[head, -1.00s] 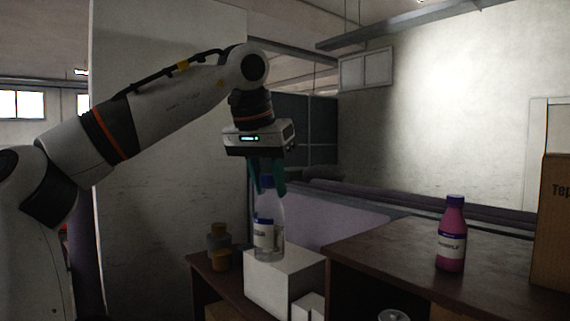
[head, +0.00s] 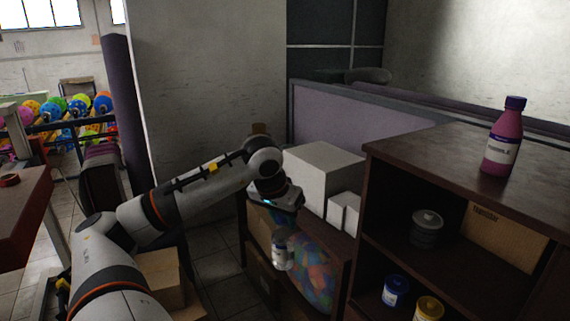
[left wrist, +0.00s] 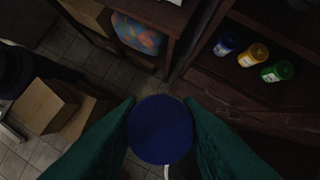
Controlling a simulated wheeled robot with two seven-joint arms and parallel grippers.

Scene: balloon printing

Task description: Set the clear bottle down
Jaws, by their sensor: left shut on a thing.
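The clear bottle (head: 279,250) hangs upright below my left gripper (head: 275,222) in the head view, in front of a low dark shelf unit. Its white label shows, and its lower end is hard to make out against the shelf. In the left wrist view, the bottle's round blue cap (left wrist: 160,130) sits between the two green fingers of my left gripper (left wrist: 161,112), which are shut on it. The bottle is held out in front of the furniture, over the floor side. My right gripper is not in view.
A pink bottle (head: 501,140) stands on the dark cabinet top at the right, with free room to its left. White boxes (head: 318,180) stand on the low unit. Below are a bag of colourful balloons (head: 312,272) and several jars, including a blue one (head: 395,291). Cardboard boxes (left wrist: 45,106) lie at left.

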